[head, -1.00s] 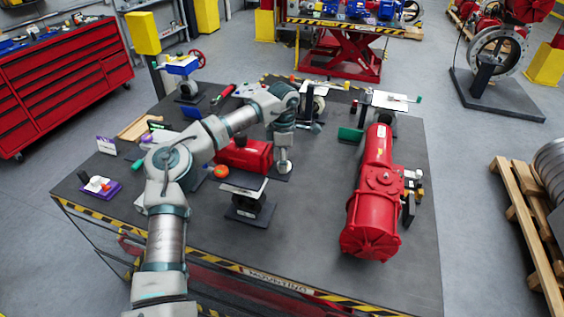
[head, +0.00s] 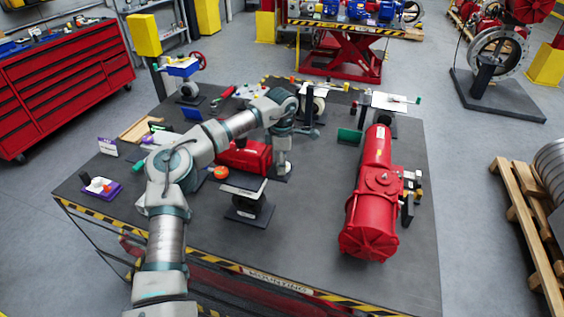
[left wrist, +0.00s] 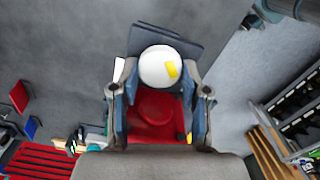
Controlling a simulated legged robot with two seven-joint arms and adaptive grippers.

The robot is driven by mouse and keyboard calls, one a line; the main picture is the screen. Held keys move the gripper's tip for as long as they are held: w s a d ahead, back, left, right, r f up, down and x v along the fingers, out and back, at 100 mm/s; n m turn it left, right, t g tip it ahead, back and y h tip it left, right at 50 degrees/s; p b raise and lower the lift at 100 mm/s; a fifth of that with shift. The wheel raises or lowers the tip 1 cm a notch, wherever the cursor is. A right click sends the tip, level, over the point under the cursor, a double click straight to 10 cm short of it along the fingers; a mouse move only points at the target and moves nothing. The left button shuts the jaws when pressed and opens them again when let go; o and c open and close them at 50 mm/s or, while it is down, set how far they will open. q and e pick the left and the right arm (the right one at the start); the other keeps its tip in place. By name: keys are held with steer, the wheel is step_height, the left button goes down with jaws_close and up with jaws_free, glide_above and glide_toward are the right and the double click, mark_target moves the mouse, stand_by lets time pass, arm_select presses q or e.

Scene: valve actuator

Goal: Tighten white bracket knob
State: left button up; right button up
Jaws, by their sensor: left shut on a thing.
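The white bracket knob (left wrist: 160,66) is round with a yellow mark on its face. In the left wrist view it sits between the two fingers of my left gripper (left wrist: 158,90), which is shut on it. In the head view my left gripper (head: 283,166) points down beside the red actuator body (head: 245,157), and the knob cannot be made out clearly there. A red round part (left wrist: 158,106) shows between the fingers below the knob. A dark plate (left wrist: 168,38) lies behind it. My right gripper is not in view.
A large red cylinder actuator (head: 376,190) lies at the right of the table (head: 310,235). A small stand with a light top (head: 244,192) is in front of the gripper. An orange-red round part (head: 220,173) is beside it. The table's front right is clear.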

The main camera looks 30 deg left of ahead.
arm_select(q)
steer(key=m+p, duration=0.1)
steer(key=p, duration=0.1)
steer(key=m+p, duration=0.2)
steer(key=shift+w+r, duration=0.1)
steer(key=shift+r, duration=0.15)
steer(key=m+p, duration=0.2)
steer(key=m, duration=0.1)
steer(key=shift+f, duration=0.1)
steer(key=shift+m+p, duration=0.55)
steer(key=shift+m, duration=0.15)
steer(key=shift+w+f+m, duration=0.1)
steer(key=shift+m, duration=0.2)
steer(key=o, duration=1.1)
steer(key=shift+d, duration=0.1)
steer(key=shift+o, duration=0.2)
step_height(320, 180, up, 12)
steer(key=shift+f, duration=0.2)
